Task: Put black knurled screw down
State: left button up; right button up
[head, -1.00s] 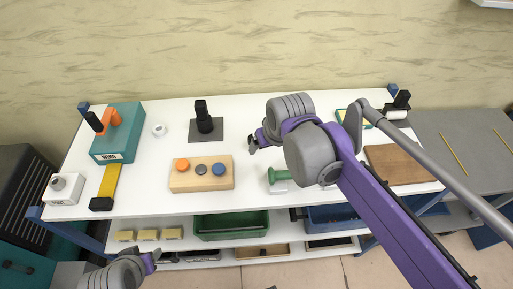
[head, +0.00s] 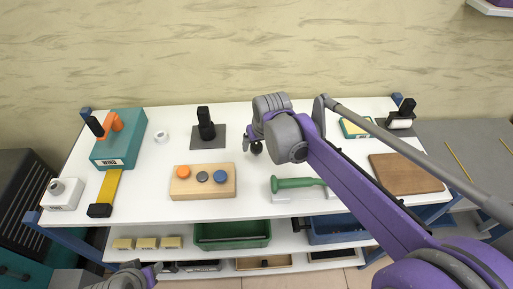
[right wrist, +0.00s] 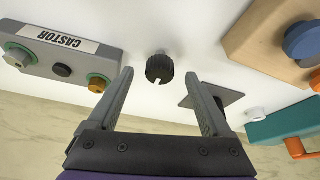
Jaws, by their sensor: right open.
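The black knurled screw (right wrist: 159,69) stands on the white tabletop in the right wrist view, between and just beyond the spread fingertips of my right gripper (right wrist: 162,82). A gap shows on each side, so neither finger touches it. In the head view the dark round screw (head: 256,147) shows just below my right gripper (head: 252,138), partly covered by it. The right gripper is open and empty. My left gripper (head: 148,272) is at the bottom edge of the head view, away from the screw; its fingers are too small to read.
A wooden block (head: 183,190) with three round knobs lies left of the screw. A black post on a dark plate (head: 196,141) stands behind it. A green handle (head: 295,183) lies to the right. A grey box labelled CASTOR (right wrist: 50,58) is close by. White table (head: 140,205) is free around the screw.

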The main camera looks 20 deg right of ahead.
jog(key=shift+x, duration=1.1)
grip_shut()
